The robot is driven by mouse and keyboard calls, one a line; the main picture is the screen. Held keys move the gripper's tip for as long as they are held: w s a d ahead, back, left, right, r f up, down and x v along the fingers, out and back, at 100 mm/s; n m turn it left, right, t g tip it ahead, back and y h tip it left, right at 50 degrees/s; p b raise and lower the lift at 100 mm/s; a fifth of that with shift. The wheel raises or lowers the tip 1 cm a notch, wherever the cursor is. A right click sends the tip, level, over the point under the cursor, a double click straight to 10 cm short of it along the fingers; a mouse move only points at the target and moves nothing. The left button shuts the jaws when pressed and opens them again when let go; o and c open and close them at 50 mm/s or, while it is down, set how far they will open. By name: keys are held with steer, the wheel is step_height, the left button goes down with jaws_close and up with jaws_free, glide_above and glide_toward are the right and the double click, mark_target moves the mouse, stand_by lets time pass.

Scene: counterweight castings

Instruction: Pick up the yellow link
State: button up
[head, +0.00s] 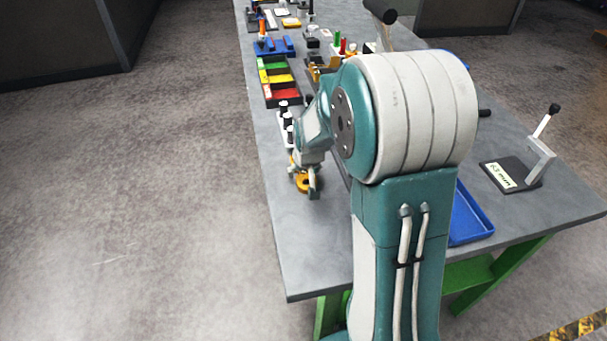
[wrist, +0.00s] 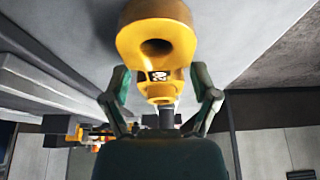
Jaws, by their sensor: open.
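The yellow link (head: 302,183) lies on the grey bench near its left edge, largely covered by my gripper (head: 304,180) in the head view. In the wrist view the yellow link (wrist: 157,42) is close and large, with a round hole in its wide end and a small dark-and-white label on its narrower part. My gripper (wrist: 160,88) is open, with one finger on each side of the narrower part. Gaps show between the fingers and the link, so it is not held.
Black-topped pieces in a light holder (head: 286,125) stand just behind my gripper. A tray with green, yellow and red sections (head: 262,87) lies farther back. A blue tray (head: 470,215) and a gauge stand (head: 515,172) are at right. The bench's front left is clear.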

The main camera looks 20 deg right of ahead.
steer(key=shift+w+f, duration=0.15)
steer(key=shift+f, duration=0.15)
jaws_close()
